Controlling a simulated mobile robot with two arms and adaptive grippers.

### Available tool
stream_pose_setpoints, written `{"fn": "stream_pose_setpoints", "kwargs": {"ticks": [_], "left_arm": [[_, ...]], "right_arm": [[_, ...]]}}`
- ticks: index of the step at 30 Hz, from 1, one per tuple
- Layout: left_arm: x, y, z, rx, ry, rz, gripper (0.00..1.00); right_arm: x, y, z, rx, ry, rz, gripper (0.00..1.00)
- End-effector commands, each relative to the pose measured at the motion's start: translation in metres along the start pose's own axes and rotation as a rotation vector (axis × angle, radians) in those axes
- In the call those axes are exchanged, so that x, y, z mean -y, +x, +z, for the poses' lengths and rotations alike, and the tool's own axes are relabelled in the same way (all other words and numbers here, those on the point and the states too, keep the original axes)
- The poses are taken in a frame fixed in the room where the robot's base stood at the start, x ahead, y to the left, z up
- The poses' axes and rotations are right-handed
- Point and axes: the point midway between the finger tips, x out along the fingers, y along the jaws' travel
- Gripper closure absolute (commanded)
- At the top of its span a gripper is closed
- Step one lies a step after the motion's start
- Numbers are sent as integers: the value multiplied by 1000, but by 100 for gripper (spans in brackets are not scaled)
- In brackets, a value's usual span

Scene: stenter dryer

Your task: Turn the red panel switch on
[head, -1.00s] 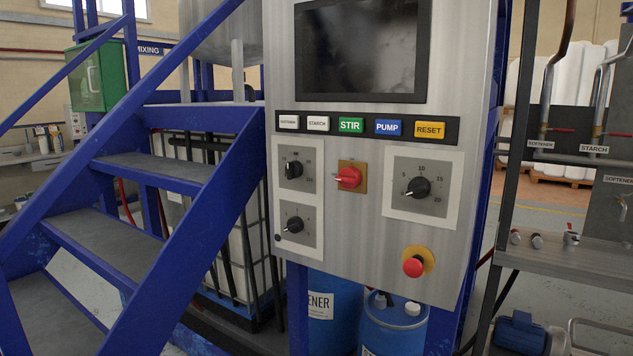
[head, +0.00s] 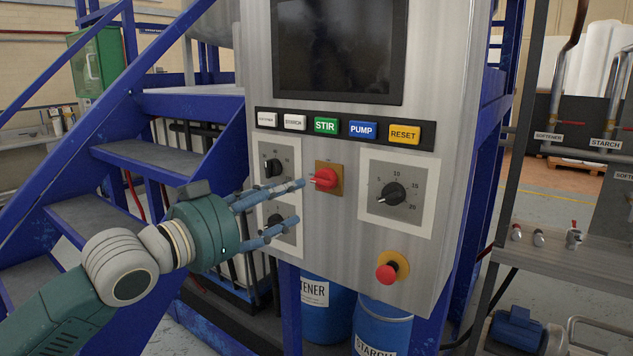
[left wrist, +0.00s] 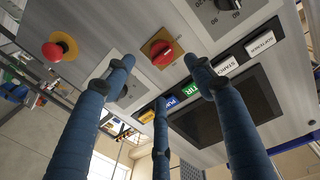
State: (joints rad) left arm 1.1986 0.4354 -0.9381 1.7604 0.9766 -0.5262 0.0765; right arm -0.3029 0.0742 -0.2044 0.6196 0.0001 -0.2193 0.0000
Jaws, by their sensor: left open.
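The red panel switch (head: 324,179) is a rotary knob on a yellow-brown square plate in the middle of the grey control panel (head: 300,256). A small pale mark shows at the left side of its knob in the head view. The red switch also shows in the left wrist view (left wrist: 162,54), ahead of the fingers. My left gripper (head: 300,202) is open and empty, just left of the switch, with its blue fingers pointing at the panel. It covers part of the lower left dial. I cannot tell whether a fingertip touches the panel. My right gripper is not in view.
A row of labelled buttons (head: 326,125) and a dark screen (head: 338,48) are above the switch. A black dial (head: 393,194) is to its right and a red mushroom button (head: 387,273) below right. Blue stairs (head: 150,160) stand at the left.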

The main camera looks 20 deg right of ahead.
Motion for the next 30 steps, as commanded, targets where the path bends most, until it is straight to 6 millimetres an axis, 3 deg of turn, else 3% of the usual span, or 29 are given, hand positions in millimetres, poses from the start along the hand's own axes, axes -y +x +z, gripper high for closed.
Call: {"fn": "stream_pose_setpoints", "kwargs": {"ticks": [15,21,29,30], "left_arm": [[1,88,-3,-1,-2,-1,45],[2,100,-1,-2,0,-3,45],[1,101,0,-2,0,-2,45],[1,101,0,-2,0,-2,53]], "right_arm": [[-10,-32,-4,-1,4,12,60],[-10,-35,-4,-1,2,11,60],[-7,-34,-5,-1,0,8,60],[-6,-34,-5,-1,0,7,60]]}}
